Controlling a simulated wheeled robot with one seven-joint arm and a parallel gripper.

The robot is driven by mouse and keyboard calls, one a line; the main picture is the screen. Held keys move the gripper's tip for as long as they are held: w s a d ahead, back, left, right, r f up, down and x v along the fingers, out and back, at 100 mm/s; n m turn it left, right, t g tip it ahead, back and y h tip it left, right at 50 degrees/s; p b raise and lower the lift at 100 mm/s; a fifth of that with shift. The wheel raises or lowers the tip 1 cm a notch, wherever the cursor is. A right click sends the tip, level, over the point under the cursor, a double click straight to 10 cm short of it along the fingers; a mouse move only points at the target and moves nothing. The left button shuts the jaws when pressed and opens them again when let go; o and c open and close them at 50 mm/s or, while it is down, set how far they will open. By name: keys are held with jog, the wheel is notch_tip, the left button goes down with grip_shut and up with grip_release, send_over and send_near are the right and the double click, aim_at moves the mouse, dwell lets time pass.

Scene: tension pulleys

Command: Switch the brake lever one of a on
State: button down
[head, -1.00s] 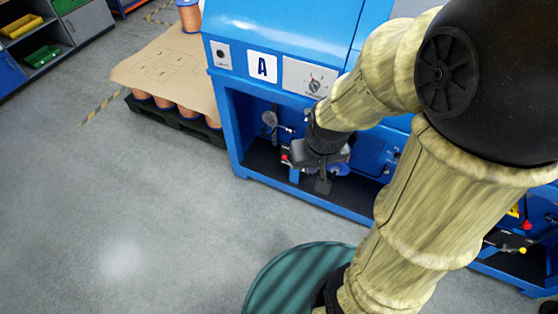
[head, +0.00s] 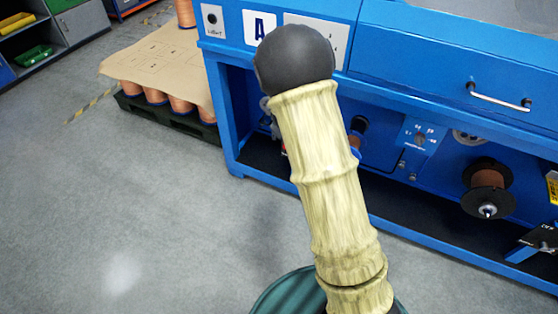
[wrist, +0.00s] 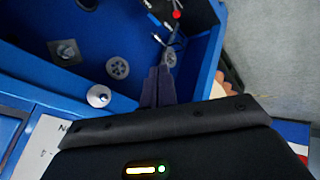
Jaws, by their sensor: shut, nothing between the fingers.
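The blue machine (head: 228,120) carries the sign A (head: 259,25) on its front in the head view. In the wrist view, a small red knob (wrist: 177,14) on dark and metal parts shows at the top, inside the blue bay. It may be the brake lever's end, but its position cannot be told. My gripper (wrist: 158,72) is shut and empty, its dark fingers pointing into the bay, below and apart from the red knob in the picture. In the head view my own arm hides the gripper and most of the lever area.
Round metal pulleys (wrist: 117,68) sit on the bay's back wall, left of the fingers. A copper spool (head: 487,178) and a drawer handle (head: 499,97) are further right on the machine. A pallet with spools (head: 160,100) stands left. The floor (head: 120,200) in front is clear.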

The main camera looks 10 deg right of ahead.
jog(key=w+a+f+n+t+h+b, duration=0.2)
jog(key=w+f+b, duration=0.3)
jog(key=f+b, duration=0.3)
jog(key=w+a+f+n+t+h+b, duration=0.1)
jog(key=w+a+f+n+t+b, duration=0.2)
jog(key=f+b, duration=0.6)
jog(key=w+a+f+n+t+h+b, duration=0.2)
jog(key=w+f+n+b, duration=0.3)
jog(key=f, duration=1.3)
jog(key=w+b, duration=0.2)
jog(key=b, duration=0.1)
jog(key=shift+w+a+n+t+h+b, duration=0.2)
jog(key=shift+a+n+t+h+b, duration=0.1)
jog(key=shift+n+t+b, duration=0.1)
jog(key=shift+w+d, duration=0.1)
jog(key=shift+d, duration=0.05)
jog(key=w+d+b, duration=0.6)
jog(key=d+b, duration=0.1)
jog(key=b, duration=0.1)
jog(key=shift+r, duration=0.4)
jog(key=shift+s+d, duration=0.15)
